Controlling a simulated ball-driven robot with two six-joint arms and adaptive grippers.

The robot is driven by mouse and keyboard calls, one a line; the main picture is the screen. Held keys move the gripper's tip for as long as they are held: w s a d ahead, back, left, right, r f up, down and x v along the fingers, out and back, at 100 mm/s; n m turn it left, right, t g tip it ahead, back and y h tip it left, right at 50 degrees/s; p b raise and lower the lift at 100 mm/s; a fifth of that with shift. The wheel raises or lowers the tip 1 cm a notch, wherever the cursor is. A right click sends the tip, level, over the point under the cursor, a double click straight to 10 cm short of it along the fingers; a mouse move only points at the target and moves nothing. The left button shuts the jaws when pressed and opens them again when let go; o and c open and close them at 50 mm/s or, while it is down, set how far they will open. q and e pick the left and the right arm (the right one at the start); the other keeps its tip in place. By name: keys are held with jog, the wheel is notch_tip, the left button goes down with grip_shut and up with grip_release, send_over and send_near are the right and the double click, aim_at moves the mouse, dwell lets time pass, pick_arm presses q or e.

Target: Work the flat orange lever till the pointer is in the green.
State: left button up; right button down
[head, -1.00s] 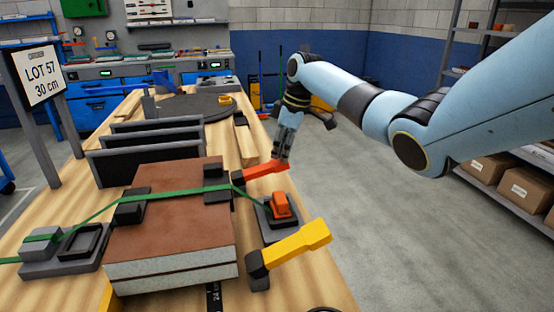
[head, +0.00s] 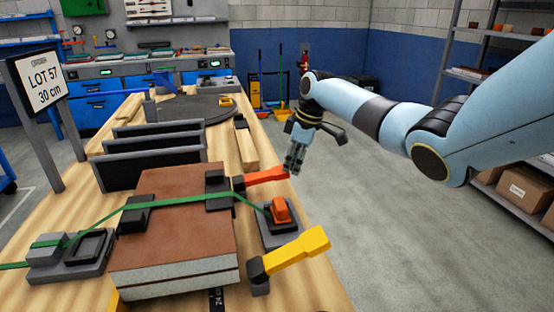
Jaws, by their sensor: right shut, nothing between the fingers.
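The flat orange lever (head: 266,177) sticks out to the right from a dark block at the right edge of the stacked panel (head: 175,220). My right gripper (head: 294,170) is shut and empty, pointing down at the lever's free end. I cannot tell whether its fingertips touch the lever. A green strap (head: 165,198) runs over the panel to a grey base with an orange block (head: 281,210). I cannot make out a pointer or a green zone. My left gripper is not in view.
A yellow lever (head: 298,250) sticks out nearer to me. Dark upright plates (head: 150,160) stand behind the panel, and a wooden bar (head: 245,145) lies beside them. A sign reading "LOT 57 30 cm" (head: 40,82) stands at the left. Open floor lies right of the bench.

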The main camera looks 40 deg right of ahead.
jog(key=v, duration=1.2)
dwell(0.4)
